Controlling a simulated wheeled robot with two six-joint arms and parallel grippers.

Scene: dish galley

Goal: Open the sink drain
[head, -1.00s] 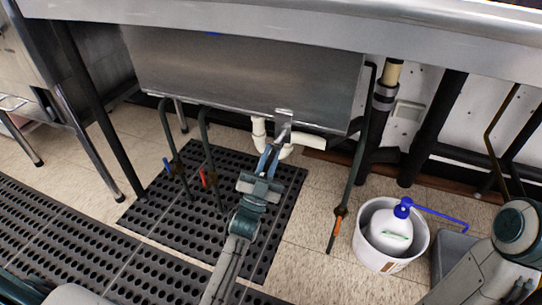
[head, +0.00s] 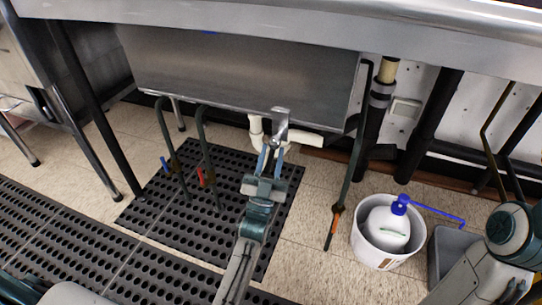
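The metal sink basin (head: 240,75) hangs under the steel counter. A shiny drain lever (head: 281,122) sticks down from its lower front edge, with white drain pipe (head: 256,132) behind it. My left gripper (head: 271,153) is just below the lever, its two blue fingers pointing up toward it. The fingers are apart, and the lever's lower end shows at or between their tips. I cannot tell whether they touch it. My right arm shows at the lower right, but its gripper is out of view.
Pipes with a blue valve handle (head: 166,165) and a red valve handle (head: 201,177) stand left of my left arm. An orange-handled pipe (head: 335,222) is to the right. A white bucket (head: 382,259) holds a blue-pumped jug (head: 388,228).

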